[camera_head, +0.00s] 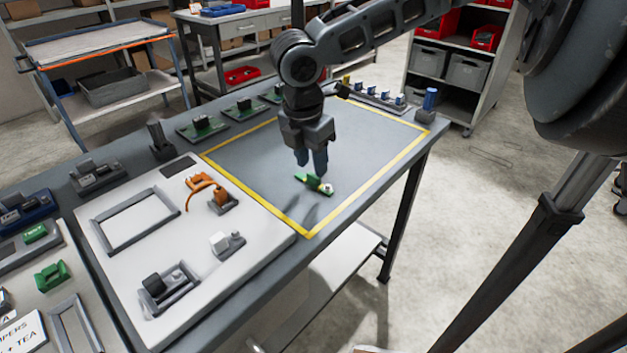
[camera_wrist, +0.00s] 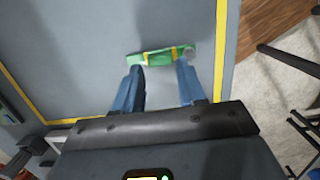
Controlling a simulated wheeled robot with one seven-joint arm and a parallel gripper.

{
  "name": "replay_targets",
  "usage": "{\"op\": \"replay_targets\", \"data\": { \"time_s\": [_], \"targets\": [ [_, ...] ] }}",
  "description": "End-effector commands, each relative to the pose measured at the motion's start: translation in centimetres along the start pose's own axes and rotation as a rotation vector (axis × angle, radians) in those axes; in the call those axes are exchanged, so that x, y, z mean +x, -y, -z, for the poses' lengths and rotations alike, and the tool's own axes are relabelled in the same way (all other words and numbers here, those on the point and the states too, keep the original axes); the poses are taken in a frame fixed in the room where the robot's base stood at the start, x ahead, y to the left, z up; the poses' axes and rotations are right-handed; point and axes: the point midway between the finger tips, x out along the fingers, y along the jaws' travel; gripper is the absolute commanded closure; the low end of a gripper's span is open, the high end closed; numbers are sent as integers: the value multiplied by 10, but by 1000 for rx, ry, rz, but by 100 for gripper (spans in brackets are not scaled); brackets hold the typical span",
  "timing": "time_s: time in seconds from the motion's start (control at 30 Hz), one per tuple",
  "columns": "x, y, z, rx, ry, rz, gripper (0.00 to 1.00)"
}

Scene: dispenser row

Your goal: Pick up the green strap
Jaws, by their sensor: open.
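The green strap (camera_head: 314,183) lies flat on the grey table inside the yellow outline, near its front right part. It has yellow bands and a pale end. My gripper (camera_head: 311,172) points down just above and behind it in the head view, with blue fingers. In the wrist view the strap (camera_wrist: 160,56) lies crosswise just beyond the tips of my open gripper (camera_wrist: 160,72). The fingers are apart with nothing between them. I cannot tell the exact height of the tips above the strap.
The yellow outline (camera_head: 270,206) bounds clear table. A white board (camera_head: 176,238) with a frame, an orange part (camera_head: 200,188) and small fixtures stands at left. Small dispensers (camera_head: 385,95) line the back edge, with a blue one (camera_head: 429,100) at the right corner.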

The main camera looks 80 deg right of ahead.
Motion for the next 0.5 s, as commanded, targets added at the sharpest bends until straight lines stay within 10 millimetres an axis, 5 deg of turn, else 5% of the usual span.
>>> {"op": "replay_targets", "data": {
  "time_s": [0.2, 0.5],
  "targets": [
    [28, 0, 0, -1, -2, 0, 60],
    [34, 0, 0, -2, -1, -2, 60]
  ]
}}
